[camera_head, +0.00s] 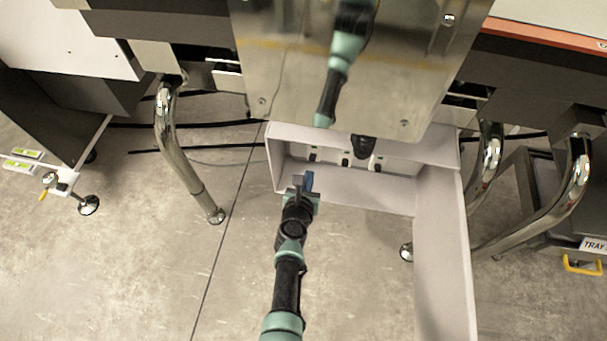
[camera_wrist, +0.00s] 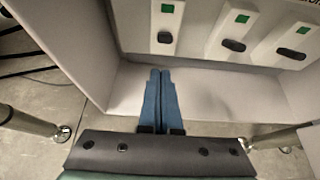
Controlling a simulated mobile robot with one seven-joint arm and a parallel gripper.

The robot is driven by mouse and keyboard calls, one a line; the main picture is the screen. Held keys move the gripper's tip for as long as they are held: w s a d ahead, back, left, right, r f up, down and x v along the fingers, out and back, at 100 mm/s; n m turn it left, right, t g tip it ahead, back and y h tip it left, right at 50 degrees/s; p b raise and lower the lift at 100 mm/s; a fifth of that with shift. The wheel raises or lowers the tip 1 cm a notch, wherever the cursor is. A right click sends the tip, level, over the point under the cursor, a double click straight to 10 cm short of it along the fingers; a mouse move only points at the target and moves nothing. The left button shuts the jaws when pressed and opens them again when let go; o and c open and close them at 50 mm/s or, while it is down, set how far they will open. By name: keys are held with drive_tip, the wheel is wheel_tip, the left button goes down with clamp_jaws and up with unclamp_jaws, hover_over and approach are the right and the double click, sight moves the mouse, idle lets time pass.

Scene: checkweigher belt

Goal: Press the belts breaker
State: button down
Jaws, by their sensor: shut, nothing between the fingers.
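An open light-grey box (camera_head: 350,195) under the machine holds a row of three white breakers: left (camera_head: 313,153), middle (camera_head: 346,160) and right (camera_head: 377,164). In the wrist view the left breaker (camera_wrist: 168,22), middle breaker (camera_wrist: 232,30) and right breaker (camera_wrist: 297,42) each show a green mark and a dark toggle. No readable label tells which one is the belts breaker. My gripper (camera_head: 305,181) is at the box's open front, near its left side. In the wrist view its blue fingers (camera_wrist: 160,72) are together and empty, below the left breaker and apart from it.
The box's door (camera_head: 440,250) stands open on the right. A shiny metal panel (camera_head: 300,60) hangs above. Chrome legs (camera_head: 180,150) stand left and right. A tray unit with a yellow handle (camera_head: 582,267) is at far right.

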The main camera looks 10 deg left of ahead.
drive_tip(key=s+r+p, duration=0.7)
drive_tip(key=p, duration=0.2)
drive_tip(key=shift+f, duration=0.1)
idle(0.5)
